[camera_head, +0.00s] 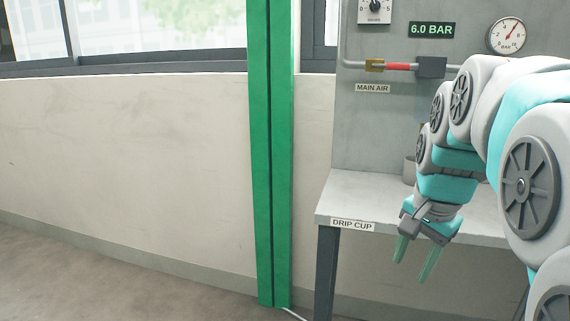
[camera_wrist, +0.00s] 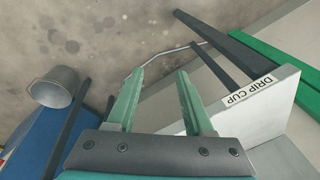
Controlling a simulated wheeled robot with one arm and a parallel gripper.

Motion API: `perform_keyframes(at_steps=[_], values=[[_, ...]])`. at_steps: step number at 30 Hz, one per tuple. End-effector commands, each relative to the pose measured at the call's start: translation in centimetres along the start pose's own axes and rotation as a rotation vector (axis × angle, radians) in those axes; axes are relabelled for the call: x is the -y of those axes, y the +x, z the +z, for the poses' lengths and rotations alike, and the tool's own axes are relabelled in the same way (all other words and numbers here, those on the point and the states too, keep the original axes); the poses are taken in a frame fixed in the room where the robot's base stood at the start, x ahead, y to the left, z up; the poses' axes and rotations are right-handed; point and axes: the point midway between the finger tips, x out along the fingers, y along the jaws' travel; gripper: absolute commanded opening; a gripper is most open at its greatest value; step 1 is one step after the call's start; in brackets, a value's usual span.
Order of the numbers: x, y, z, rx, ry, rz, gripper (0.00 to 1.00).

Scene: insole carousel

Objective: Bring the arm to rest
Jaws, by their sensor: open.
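My gripper (camera_head: 415,262) hangs in front of the edge of a grey bench in the head view, with its fingers pointing down. In the wrist view my gripper (camera_wrist: 158,88) shows two green fingers spread apart with nothing between them. My arm reaches in from the right side of the head view and bends down to the gripper. Below the fingers in the wrist view are the bare floor and a thin pale hose or cable (camera_wrist: 150,60).
The grey bench (camera_head: 345,192) carries a DRIP CUP label (camera_head: 352,225). A panel (camera_head: 410,125) behind it holds a MAIN AIR label, red-handled valve (camera_head: 400,66) and gauge (camera_head: 507,36). A green post (camera_head: 270,150) stands left. A metal bucket (camera_wrist: 54,88) shows in the wrist view.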

Motion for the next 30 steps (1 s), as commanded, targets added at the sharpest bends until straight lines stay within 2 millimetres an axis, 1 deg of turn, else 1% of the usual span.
perform_keyframes(at_steps=[1,2,3,5,6,11,12,15,18,21,24,30], values=[[-1.1,1.2,2.1,0.026,-0.073,0.019,0.52],[-1.7,1.8,3.2,0.039,-0.119,0.03,0.52],[-2.7,2.9,4.6,0.062,-0.178,0.047,0.52],[-4.1,4.1,6.8,0.092,-0.271,0.067,0.52],[-5.2,5.0,8.3,0.115,-0.334,0.08,0.52],[-9.7,8.4,13.9,0.202,-0.587,0.124,0.52],[-10.9,9.2,15.2,0.226,-0.646,0.135,0.52],[-13.5,10.7,17.8,0.273,-0.778,0.153,0.52],[-15.4,11.8,19.5,0.306,-0.873,0.164,0.52],[-16.6,12.4,20.5,0.328,-0.929,0.171,0.52],[-17.1,12.6,20.8,0.334,-0.95,0.172,0.52],[-17.0,12.6,20.8,0.335,-0.95,0.172,0.52]])
